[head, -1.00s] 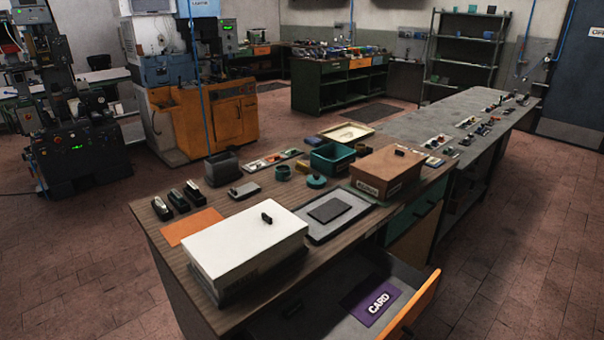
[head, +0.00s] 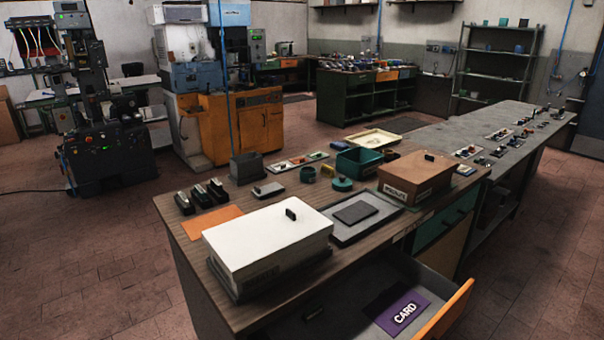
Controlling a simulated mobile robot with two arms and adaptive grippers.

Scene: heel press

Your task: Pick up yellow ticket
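I cannot clearly make out a yellow ticket in the head view. A small pale yellowish piece (head: 466,170) lies near the back right of the wooden bench, too small to identify. An orange flat sheet (head: 212,221) lies on the bench's left part, beside the white-lidded box (head: 268,237). A purple card (head: 403,312) marked "CARD" lies in the open drawer (head: 357,283) at the front. Neither of my grippers is in view.
The wooden bench (head: 182,232) also holds black stampers (head: 203,196), a grey tray (head: 377,207), a teal bin (head: 358,163), a brown lidded box (head: 413,180) and a cream tray (head: 374,138). The drawer juts out at the front. The floor at left is clear.

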